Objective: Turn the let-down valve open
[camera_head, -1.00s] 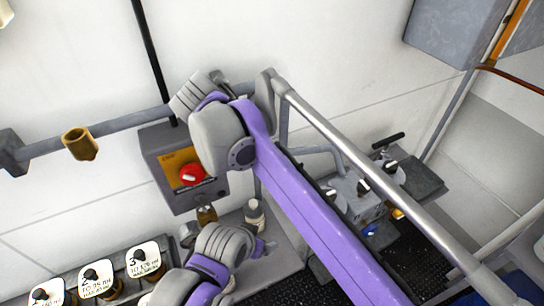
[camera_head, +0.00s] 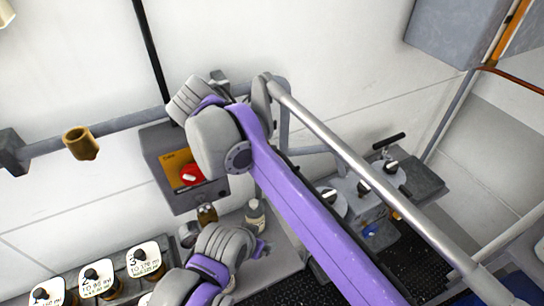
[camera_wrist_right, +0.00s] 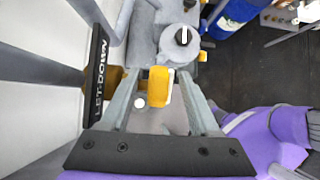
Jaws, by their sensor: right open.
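In the right wrist view, a black plate reading LET-DOWN (camera_wrist_right: 97,75) stands at the left. A yellow handle (camera_wrist_right: 158,87), seemingly the let-down valve's, lies between the fingers of my right gripper (camera_wrist_right: 159,74). That gripper is open, with one finger on each side of the handle; contact is not clear. In the head view, I cannot make out the let-down valve or my right gripper's fingers among my purple and grey arm links. My left gripper is not in view.
In the head view, a grey box with a red knob (camera_head: 190,174) hangs on the wall, behind my arm. A brown cup (camera_head: 81,143) sits on the rail. Numbered labels (camera_head: 98,283) line the lower left. A white bottle (camera_head: 255,213) and dial (camera_head: 331,202) stand nearby.

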